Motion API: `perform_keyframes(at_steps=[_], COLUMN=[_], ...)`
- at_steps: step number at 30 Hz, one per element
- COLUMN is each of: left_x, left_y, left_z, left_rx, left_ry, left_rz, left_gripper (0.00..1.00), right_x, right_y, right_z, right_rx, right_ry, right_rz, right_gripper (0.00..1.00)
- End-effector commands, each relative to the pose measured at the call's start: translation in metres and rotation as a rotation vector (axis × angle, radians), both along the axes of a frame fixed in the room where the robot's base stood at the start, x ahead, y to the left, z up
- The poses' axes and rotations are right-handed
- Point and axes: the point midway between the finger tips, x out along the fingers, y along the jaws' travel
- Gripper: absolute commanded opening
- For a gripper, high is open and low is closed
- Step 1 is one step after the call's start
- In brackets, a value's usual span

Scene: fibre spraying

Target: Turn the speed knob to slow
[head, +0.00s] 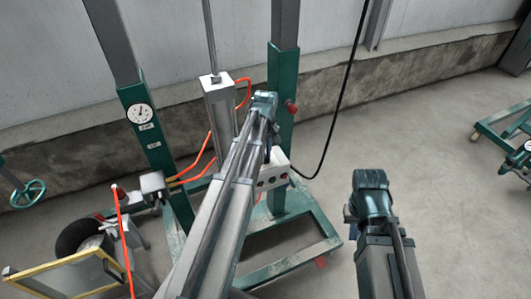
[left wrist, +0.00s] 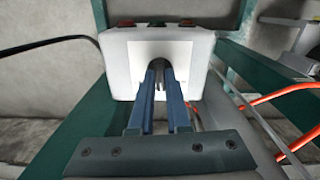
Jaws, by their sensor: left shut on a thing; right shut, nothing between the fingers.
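There my left gripper (left wrist: 159,84) is shut on the dark speed knob (left wrist: 159,67) at the middle of the box's pale panel. The fingers cover most of the knob, so its setting cannot be read. In the head view my left arm hides the knob and much of the box. My right gripper (head: 349,214) is shut and empty, to the right of the frame and apart from it.
The green frame (head: 283,90) stands on a wide green base. Orange hoses (head: 200,158) and a black cable (head: 336,110) hang near the box. A dial gauge (head: 140,113) is on the left post.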

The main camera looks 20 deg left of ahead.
Motion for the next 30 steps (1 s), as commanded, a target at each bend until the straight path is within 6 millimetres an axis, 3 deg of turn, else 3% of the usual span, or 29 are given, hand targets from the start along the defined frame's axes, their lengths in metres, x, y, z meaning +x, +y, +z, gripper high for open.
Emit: perform_keyframes(at_steps=[18, 30], left_x=[0.0001, 0.0001], left_y=[-0.0002, -0.0002], left_z=[-0.0001, -0.0001], left_rx=[0.000, 0.000], left_ry=[0.000, 0.000], left_rz=[0.519, 0.741], left_gripper=[0.00, 0.00], right_x=[0.0000, 0.0000], right_y=[0.0000, 0.0000], right_z=[-0.0001, -0.0001], right_rx=[0.000, 0.000], right_ry=[0.000, 0.000], right_rz=[0.000, 0.000], right_gripper=[0.00, 0.00])
